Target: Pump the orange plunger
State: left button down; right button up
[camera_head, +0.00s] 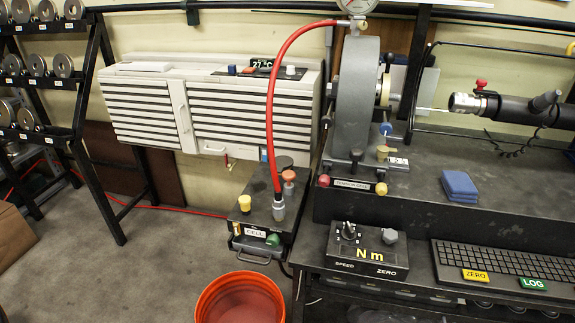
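The orange plunger (289,176) is a round orange knob standing up from the top of a dark pump box (262,218) labelled CELL. It sits just right of the red hose (271,110), which curves down into a silver coupling (279,210) on the box. A yellow knob (245,203) stands on the box's left side, and a green knob (273,240) is on its front. The plunger's lower part is partly hidden. Neither of my grippers shows in the head view.
An orange bucket (240,300) stands on the floor below the pump box. The dark bench (440,205) at right carries a Nm control box (366,252), a keyboard (510,266) and a blue block (459,186). Racks of discs (45,65) stand at left. The floor at left is mostly clear.

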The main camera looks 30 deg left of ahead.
aim_at(289, 175)
jog(key=u, duration=1)
jog(key=i, duration=0.6)
jog(key=z, duration=0.5)
